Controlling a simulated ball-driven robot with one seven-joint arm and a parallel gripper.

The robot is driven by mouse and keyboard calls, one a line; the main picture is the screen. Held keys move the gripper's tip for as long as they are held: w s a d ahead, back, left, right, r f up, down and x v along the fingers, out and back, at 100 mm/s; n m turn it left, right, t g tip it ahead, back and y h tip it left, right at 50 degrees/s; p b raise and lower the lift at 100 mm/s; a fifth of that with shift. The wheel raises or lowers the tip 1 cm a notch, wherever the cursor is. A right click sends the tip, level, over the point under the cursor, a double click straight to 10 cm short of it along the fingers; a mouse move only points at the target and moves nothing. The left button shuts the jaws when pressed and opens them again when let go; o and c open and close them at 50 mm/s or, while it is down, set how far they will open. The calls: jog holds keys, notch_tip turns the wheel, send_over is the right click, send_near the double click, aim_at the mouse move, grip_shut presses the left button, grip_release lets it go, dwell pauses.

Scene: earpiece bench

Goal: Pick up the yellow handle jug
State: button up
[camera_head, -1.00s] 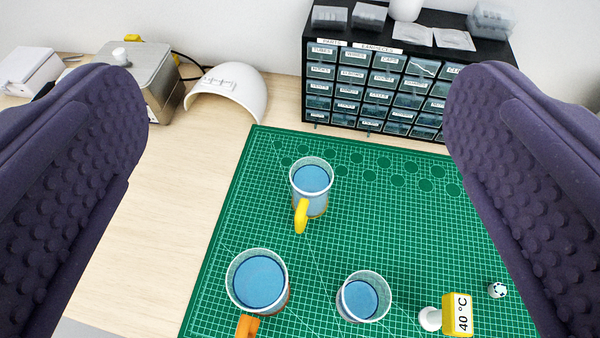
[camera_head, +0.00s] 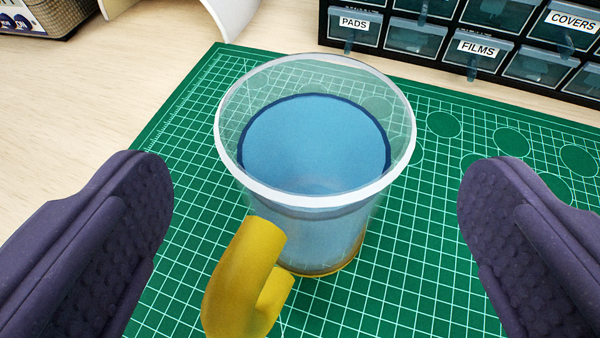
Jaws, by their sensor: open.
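The yellow handle jug (camera_head: 318,232) stands upright on the green cutting mat. It is clear, with a whitish rim and blue contents. Its yellow handle (camera_head: 238,285) points toward the camera and slightly left. My gripper (camera_head: 318,210) is open, with one dark purple textured finger on each side of the jug. There is a clear gap between each finger and the jug, and neither touches it.
The green gridded mat (camera_head: 185,215) lies under the jug on a pale wooden bench (camera_head: 110,95). A black drawer cabinet (camera_head: 440,45) with labelled drawers stands behind. A white curved shell (camera_head: 235,15) and a metallic box (camera_head: 50,25) are at the back left.

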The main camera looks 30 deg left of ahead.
jog(key=x, duration=0.3)
jog(key=shift+s, duration=0.1)
jog(key=c, duration=1.8)
jog(key=shift+r, duration=0.1)
grip_shut()
jog(key=shift+r, duration=0.15)
